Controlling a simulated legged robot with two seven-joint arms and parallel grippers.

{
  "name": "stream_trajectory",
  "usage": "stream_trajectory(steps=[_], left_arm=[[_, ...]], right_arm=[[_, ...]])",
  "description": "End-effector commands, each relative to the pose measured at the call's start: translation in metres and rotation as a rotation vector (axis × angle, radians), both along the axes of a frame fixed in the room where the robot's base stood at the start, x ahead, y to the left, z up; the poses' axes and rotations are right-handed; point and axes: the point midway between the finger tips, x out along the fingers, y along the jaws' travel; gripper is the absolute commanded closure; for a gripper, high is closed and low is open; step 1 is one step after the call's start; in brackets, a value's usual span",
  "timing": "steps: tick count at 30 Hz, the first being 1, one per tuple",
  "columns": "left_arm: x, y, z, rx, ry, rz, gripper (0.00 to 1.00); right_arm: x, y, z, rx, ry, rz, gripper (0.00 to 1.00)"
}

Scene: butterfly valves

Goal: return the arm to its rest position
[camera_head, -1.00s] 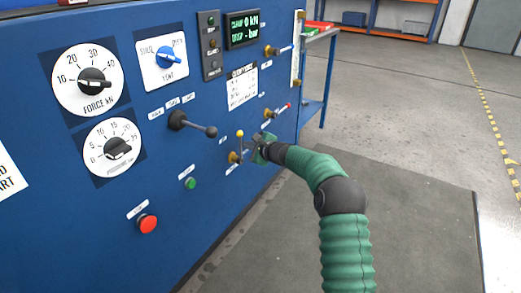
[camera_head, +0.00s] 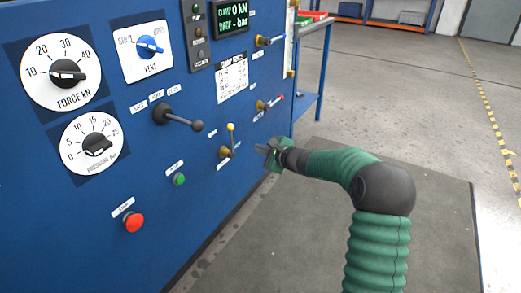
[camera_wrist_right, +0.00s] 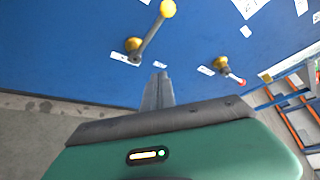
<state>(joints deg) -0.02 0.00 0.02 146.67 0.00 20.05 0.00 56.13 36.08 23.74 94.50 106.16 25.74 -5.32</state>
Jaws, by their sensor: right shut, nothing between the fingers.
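My right arm comes in from the lower right in the head view, with a green ribbed sleeve and a dark joint. My right gripper (camera_head: 264,149) is shut and empty, in front of the blue panel (camera_head: 60,225). It is apart from the yellow-knobbed valve lever (camera_head: 231,140), to its right. In the right wrist view the shut fingers (camera_wrist_right: 158,90) point at bare blue panel, and the yellow-knobbed lever (camera_wrist_right: 152,38) is up and to the left. My left gripper is not in view.
The panel carries a black lever (camera_head: 180,118), a red-tipped valve (camera_head: 268,104), a red button (camera_head: 133,222) and a green button (camera_head: 179,179). A blue bench (camera_head: 313,70) stands beyond the panel. The mat (camera_head: 300,240) and floor to the right are clear.

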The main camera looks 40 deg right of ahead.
Motion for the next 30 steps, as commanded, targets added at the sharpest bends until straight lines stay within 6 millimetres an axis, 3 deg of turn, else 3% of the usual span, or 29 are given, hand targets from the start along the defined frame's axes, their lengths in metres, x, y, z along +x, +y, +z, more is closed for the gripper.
stream_trajectory(steps=[6,8,11,14,15,18,21,25,30], left_arm=[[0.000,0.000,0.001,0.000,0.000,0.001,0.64],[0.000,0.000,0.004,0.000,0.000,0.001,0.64],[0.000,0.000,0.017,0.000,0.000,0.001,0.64],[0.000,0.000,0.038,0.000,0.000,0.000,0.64],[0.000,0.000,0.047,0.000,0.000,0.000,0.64],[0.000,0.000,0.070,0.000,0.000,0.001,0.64],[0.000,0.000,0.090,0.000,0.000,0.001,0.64],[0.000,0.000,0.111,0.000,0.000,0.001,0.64],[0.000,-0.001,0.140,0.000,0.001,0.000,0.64]], right_arm=[[0.000,0.001,0.000,-0.002,0.003,0.004,1.00],[0.001,0.012,-0.001,-0.020,0.020,0.033,1.00],[-0.003,0.061,-0.004,-0.116,0.099,0.162,1.00],[-0.025,0.142,-0.013,-0.304,0.236,0.405,1.00],[-0.043,0.175,-0.018,-0.398,0.295,0.522,1.00],[-0.101,0.242,-0.027,-0.659,0.429,0.831,1.00],[-0.167,0.281,-0.031,-0.919,0.521,1.129,1.00],[-0.237,0.302,-0.027,-1.214,0.569,1.452,1.00],[-0.308,0.308,-0.011,-1.548,0.545,1.806,1.00]])
